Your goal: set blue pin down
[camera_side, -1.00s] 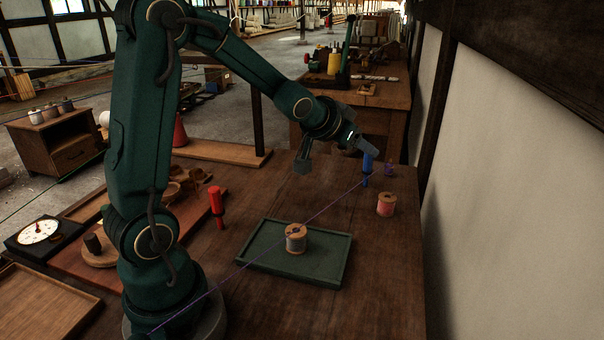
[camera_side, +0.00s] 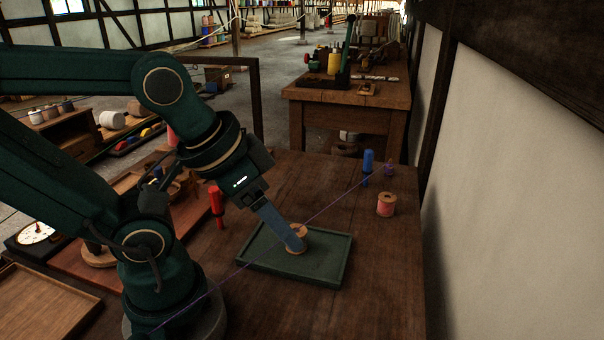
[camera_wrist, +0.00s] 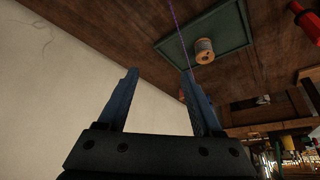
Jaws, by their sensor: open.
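The blue pin (camera_side: 368,160) stands upright at the far right of the table, with the purple line (camera_side: 330,205) running to it. My gripper (camera_side: 297,243) is well to the left of the pin. In the side view its finger overlaps the spool (camera_side: 303,250) on the green tray (camera_side: 262,270). In the wrist view my gripper (camera_wrist: 160,85) is open, with nothing between the fingers. The spool (camera_wrist: 204,50) and green tray (camera_wrist: 168,46) lie beyond the fingers there, apart from them. The blue pin is not visible in the wrist view.
A red pin (camera_side: 216,203) stands left of the tray. A pink spool (camera_side: 386,205) and a small purple piece (camera_side: 388,168) are near the blue pin. A pale wall (camera_side: 500,200) borders the table on the right. The table's front right is clear.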

